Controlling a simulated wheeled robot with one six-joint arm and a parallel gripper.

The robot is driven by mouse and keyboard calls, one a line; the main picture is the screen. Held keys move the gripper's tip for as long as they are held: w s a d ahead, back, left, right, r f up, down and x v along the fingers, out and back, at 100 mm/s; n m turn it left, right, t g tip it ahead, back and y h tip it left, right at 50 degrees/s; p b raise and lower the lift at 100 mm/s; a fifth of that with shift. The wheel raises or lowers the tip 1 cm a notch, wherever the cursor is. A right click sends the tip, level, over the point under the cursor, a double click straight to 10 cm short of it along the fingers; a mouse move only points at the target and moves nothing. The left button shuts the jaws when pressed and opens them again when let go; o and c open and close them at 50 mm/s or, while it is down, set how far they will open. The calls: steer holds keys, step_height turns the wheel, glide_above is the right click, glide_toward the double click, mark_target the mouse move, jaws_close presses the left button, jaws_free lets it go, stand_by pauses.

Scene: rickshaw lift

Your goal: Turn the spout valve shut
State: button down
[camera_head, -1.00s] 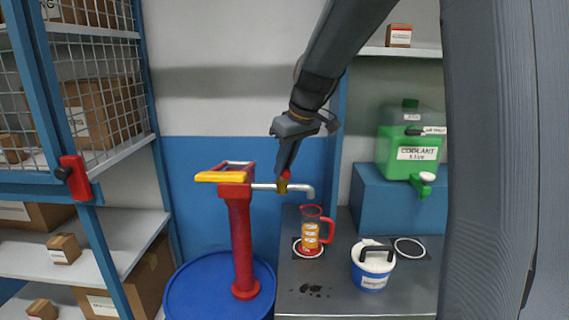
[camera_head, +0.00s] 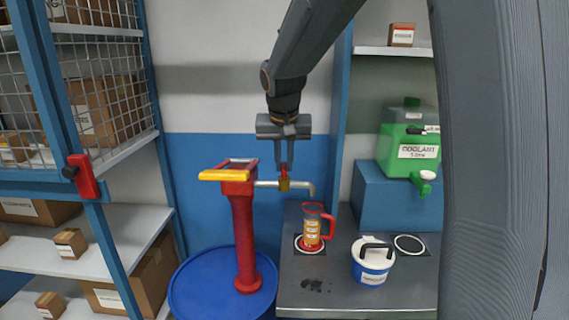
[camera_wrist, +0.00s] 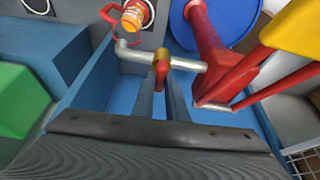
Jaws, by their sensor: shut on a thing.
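The spout (camera_head: 303,185) is a grey pipe running right from the red pump (camera_head: 243,235) and bending down at its end. On it sits a brass valve (camera_head: 284,185) with a red handle (camera_head: 284,171). My gripper (camera_head: 285,166) comes down from above and is shut on the red handle, one finger on each side. In the wrist view the red handle (camera_wrist: 160,72) shows between the two fingertips (camera_wrist: 161,80), with the brass body (camera_wrist: 165,55) beyond it. The handle's exact angle is partly hidden by the fingers.
A measuring jug (camera_head: 313,228) with orange liquid stands on the bench near the spout end. A white-and-blue bucket (camera_head: 372,262) and a green coolant can (camera_head: 410,150) are to the right. Shelves with boxes (camera_head: 70,242) stand left.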

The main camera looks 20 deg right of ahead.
steer(key=shift+m, duration=0.3)
steer(key=c, duration=1.8)
jaws_free()
steer(key=shift+o, duration=0.2)
steer(key=shift+r, duration=0.1)
steer(key=b+v, duration=0.2)
steer(key=v, duration=0.5)
steer(key=shift+s+r, duration=0.2)
steer(key=shift+r, duration=0.05)
steer(key=shift+a, duration=0.15)
